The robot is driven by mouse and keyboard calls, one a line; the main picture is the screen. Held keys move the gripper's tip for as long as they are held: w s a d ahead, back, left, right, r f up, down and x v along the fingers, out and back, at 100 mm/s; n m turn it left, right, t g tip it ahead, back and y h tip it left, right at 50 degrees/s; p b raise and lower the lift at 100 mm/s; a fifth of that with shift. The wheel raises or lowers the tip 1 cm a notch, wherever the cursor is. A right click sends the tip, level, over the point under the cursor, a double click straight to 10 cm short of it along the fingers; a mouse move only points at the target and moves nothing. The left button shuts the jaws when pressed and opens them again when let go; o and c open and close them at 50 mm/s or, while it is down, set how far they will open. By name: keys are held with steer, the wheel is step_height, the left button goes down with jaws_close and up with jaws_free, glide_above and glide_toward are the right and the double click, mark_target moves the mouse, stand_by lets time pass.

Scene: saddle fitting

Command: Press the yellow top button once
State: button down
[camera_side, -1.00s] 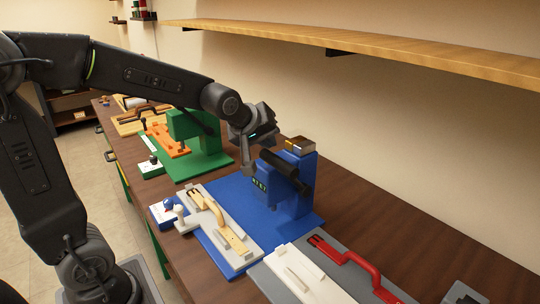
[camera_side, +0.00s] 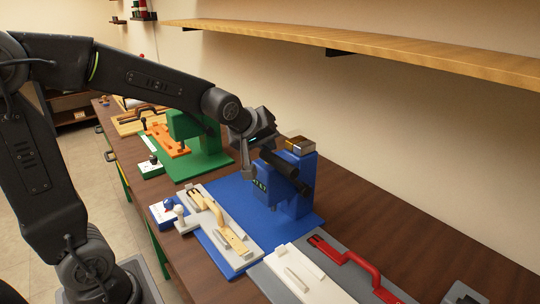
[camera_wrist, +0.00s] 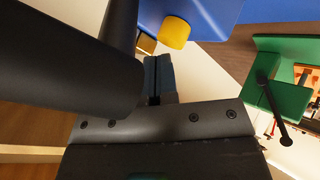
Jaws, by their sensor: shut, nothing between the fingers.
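I cannot make out the button clearly in the side view. My gripper (camera_wrist: 157,77) is shut and empty, and its fingers point towards the machine.
A gold and brown block (camera_side: 300,145) sits on top of the blue machine. A green machine (camera_side: 200,145) stands behind to the left. A board with a cream handle (camera_side: 232,238) and a red handle (camera_side: 350,262) lie in front. A wooden shelf (camera_side: 390,60) runs above.

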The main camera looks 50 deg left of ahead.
steer(key=shift+f, duration=0.7)
stand_by(0.6)
steer(key=shift+r, duration=1.1)
steer(key=shift+r, duration=0.1)
steer(key=shift+r, duration=2.45)
steer(key=shift+s, duration=0.15)
steer(key=s+d+f+m+g, duration=0.1)
steer(key=s+d+f+m, duration=0.1)
steer(key=s, duration=0.5)
steer(key=s+d+f+m+g+h, duration=0.1)
steer(key=s+d+f+m, duration=0.1)
steer(key=s+m, duration=0.3)
steer(key=s+d+f+m+g, duration=0.1)
steer(key=s+d+f+m, duration=0.1)
steer(key=s, duration=0.7)
steer(key=shift+d+m+h, duration=0.4)
steer(key=shift+d+m, duration=0.3)
steer(key=shift+m, duration=0.5)
